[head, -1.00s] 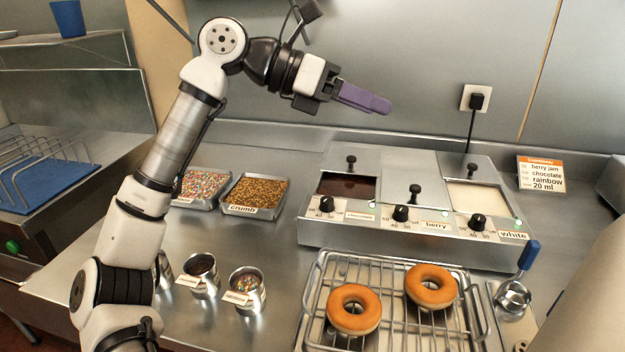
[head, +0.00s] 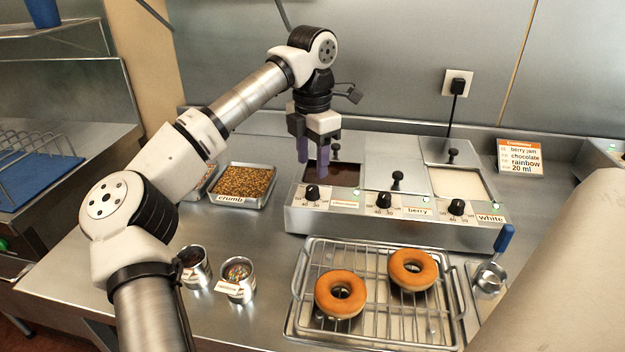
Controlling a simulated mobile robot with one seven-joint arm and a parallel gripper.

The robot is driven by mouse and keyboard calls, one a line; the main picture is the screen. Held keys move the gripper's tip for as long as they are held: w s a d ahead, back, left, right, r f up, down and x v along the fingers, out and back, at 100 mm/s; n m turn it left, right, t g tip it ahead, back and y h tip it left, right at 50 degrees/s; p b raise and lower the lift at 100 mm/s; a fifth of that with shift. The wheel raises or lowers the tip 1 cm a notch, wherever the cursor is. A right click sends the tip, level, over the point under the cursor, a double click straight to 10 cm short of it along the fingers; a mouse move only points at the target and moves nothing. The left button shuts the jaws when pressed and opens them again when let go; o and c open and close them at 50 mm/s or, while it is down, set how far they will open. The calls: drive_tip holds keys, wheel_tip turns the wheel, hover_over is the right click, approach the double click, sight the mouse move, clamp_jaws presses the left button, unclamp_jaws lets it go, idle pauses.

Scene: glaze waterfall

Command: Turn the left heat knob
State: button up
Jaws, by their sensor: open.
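The left heat knob (head: 312,192) is a small black dial with a white pointer on the front panel of the steel glaze warmer (head: 330,217), below the chocolate well (head: 345,174). My gripper (head: 313,168) points downward with its purple fingers apart and empty. In the picture it is just above the left knob, in front of the chocolate well's left part. No contact with the knob shows, and the exact depth between them is hard to tell. The middle knob (head: 384,200) and right knob (head: 456,207) sit further along the same panel.
Lid handles stand up on the warmer, one (head: 336,150) close behind my gripper. A crumb tray (head: 268,196) is left of the warmer. Topping cups (head: 238,288) stand front left.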

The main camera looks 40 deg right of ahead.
sight(312, 187)
wheel_tip(312, 187, down, 6)
drive_tip(key=shift+f+p, duration=0.1)
drive_tip(key=shift+p, duration=0.3)
drive_tip(key=shift+c, duration=0.2)
drive_tip(key=c, duration=0.9)
